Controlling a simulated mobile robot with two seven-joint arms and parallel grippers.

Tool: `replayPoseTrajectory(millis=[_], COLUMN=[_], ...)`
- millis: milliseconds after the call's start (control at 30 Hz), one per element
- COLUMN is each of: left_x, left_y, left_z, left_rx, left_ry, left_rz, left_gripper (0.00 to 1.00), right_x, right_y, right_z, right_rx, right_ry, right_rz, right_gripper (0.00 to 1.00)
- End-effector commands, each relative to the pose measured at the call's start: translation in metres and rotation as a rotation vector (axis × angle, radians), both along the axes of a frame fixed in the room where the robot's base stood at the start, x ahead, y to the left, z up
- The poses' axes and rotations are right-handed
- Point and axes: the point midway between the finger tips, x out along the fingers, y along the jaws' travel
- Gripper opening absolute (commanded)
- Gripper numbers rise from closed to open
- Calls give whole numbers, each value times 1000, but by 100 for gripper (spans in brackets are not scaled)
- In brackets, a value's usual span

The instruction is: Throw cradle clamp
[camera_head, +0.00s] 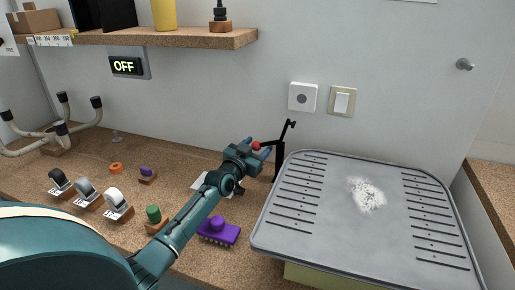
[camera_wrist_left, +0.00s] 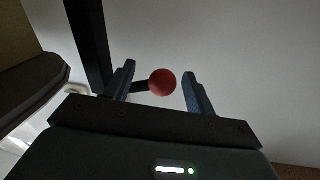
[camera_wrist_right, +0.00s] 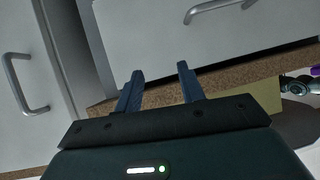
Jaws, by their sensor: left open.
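The clamp is a black upright (camera_head: 279,158) with a short lever ending in a red ball knob (camera_head: 256,146), standing behind the left edge of the grey tray. My left gripper (camera_head: 258,148) is open at the red knob. In the left wrist view the red knob (camera_wrist_left: 162,82) sits between the two blue fingers (camera_wrist_left: 160,88), with gaps on both sides. The black upright (camera_wrist_left: 88,45) is to the left there. My right gripper (camera_wrist_right: 158,85) is open and empty, in front of the cabinet fronts and the counter edge.
The grey slotted tray (camera_head: 320,225) with a white powdery patch (camera_head: 367,194) fills the right of the counter. A purple brush (camera_head: 219,231), a green-knobbed block (camera_head: 153,214) and several casters (camera_head: 118,204) stand left. An OFF display (camera_head: 127,66) hangs under the shelf (camera_head: 160,38).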

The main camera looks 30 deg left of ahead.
Motion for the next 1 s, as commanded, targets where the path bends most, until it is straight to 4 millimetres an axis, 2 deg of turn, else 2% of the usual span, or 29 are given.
replayPoseTrajectory(millis=[100, 367, 1000], left_x=[6, 7, 7], left_y=[1, 1, 1], left_z=[0, 0, 3], left_rx=[2, 1, -1], left_ry=[-1, 0, -5], left_rz=[0, 0, 1], left_gripper=[55, 55, 3], right_x=[0, 1, 1], right_y=[0, 0, 0], right_z=[-1, 1, 1], right_rx=[3, 6, 9], right_ry=[0, -2, -3], right_rz=[-2, -3, -7], right_gripper=[39, 39, 39])
